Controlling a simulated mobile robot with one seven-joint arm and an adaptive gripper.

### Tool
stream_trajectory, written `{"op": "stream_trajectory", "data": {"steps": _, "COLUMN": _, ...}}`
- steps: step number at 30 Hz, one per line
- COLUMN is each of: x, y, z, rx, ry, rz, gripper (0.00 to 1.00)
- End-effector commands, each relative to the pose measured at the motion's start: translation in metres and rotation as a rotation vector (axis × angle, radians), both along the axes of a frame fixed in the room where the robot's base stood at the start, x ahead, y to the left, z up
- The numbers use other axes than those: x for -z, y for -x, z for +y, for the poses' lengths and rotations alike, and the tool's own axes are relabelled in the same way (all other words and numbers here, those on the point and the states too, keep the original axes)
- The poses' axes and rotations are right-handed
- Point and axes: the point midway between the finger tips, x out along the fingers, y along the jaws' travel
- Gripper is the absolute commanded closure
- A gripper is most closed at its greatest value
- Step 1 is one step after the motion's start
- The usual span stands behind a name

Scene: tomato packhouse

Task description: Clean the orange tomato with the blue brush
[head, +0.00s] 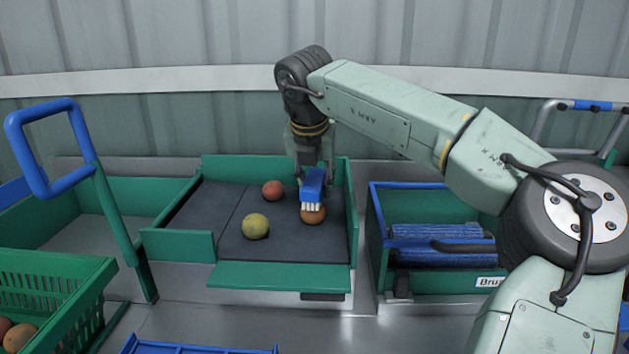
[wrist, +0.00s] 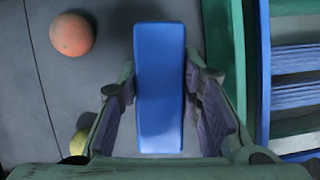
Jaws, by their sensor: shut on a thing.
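The orange tomato (head: 313,216) sits on the dark mat of the green-walled tray (head: 281,276), toward its right side. The blue brush (head: 313,183) is held above it, its white bristles pointing down onto the top of the tomato and appearing to touch it. My gripper (head: 314,172) is shut on the brush. In the wrist view the blue back of the brush (wrist: 159,88) lies between my two fingers (wrist: 162,95) and hides the orange tomato beneath.
A reddish tomato (head: 273,190) and a yellow-green tomato (head: 256,227) lie on the same mat, to the left. A green box with blue rollers (head: 440,232) stands to the right. A green crate (head: 60,270) with tomatoes is at the lower left, near a blue handle (head: 88,172).

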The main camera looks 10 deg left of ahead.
Motion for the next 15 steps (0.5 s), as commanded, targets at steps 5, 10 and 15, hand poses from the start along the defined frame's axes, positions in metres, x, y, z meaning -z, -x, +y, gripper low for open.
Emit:
{"op": "stream_trajectory", "data": {"steps": 5, "x": 0.0, "y": -0.002, "z": 0.0, "rx": 0.0, "ry": 0.0, "rz": -0.001, "gripper": 0.9}}
{"op": "stream_trajectory", "data": {"steps": 10, "x": 0.001, "y": 0.005, "z": -0.001, "rx": 0.001, "ry": 0.0, "rz": -0.001, "gripper": 0.9}}
{"op": "stream_trajectory", "data": {"steps": 15, "x": 0.001, "y": 0.014, "z": -0.002, "rx": 0.0, "ry": 0.001, "rz": -0.001, "gripper": 0.9}}
